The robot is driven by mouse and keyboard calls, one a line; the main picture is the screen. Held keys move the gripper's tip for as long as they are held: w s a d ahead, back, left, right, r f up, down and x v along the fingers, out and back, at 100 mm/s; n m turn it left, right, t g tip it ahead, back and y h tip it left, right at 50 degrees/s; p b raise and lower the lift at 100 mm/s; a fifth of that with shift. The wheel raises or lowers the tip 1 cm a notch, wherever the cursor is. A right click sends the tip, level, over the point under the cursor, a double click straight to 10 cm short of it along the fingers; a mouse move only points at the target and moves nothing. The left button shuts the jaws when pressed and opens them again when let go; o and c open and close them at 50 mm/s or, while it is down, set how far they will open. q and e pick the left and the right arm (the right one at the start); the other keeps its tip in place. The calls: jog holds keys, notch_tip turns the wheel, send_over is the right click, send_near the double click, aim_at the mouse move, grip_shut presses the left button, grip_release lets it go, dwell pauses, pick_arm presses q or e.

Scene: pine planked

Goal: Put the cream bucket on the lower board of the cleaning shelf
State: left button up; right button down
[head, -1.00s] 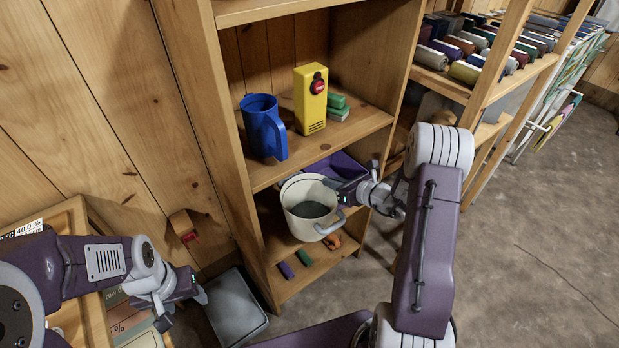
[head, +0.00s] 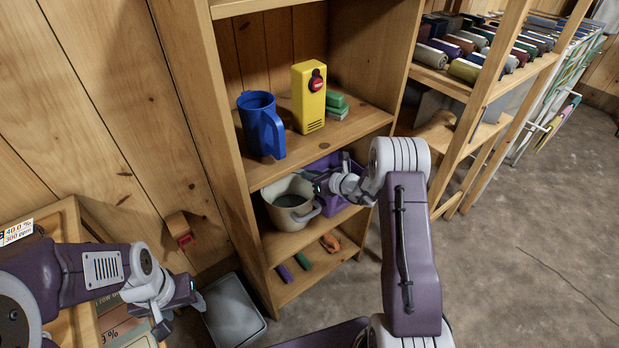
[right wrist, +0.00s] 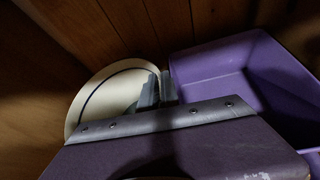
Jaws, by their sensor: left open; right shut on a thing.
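The cream bucket (head: 283,218) is upright inside the cleaning shelf (head: 205,110), over the lower board (head: 283,247), at the left and beside a purple bin (head: 335,170). I cannot tell whether its base touches the board. My right gripper (head: 312,187) is shut on the bucket's rim side. In the right wrist view, the bucket's pale round rim (right wrist: 98,95) shows at the left, with the fingers (right wrist: 157,92) at its right edge and the purple bin (right wrist: 235,75) close by. My left gripper (head: 182,315) is open and empty at the lower left, well away from the shelf.
Small items, including a green one (head: 303,262), lie on the bottom board. A grey bin (head: 232,312) stands left of the shelf.

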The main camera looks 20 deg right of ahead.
jog(key=c, duration=2)
grip_release()
jog(key=shift+f, duration=0.1)
jog(key=o, duration=0.4)
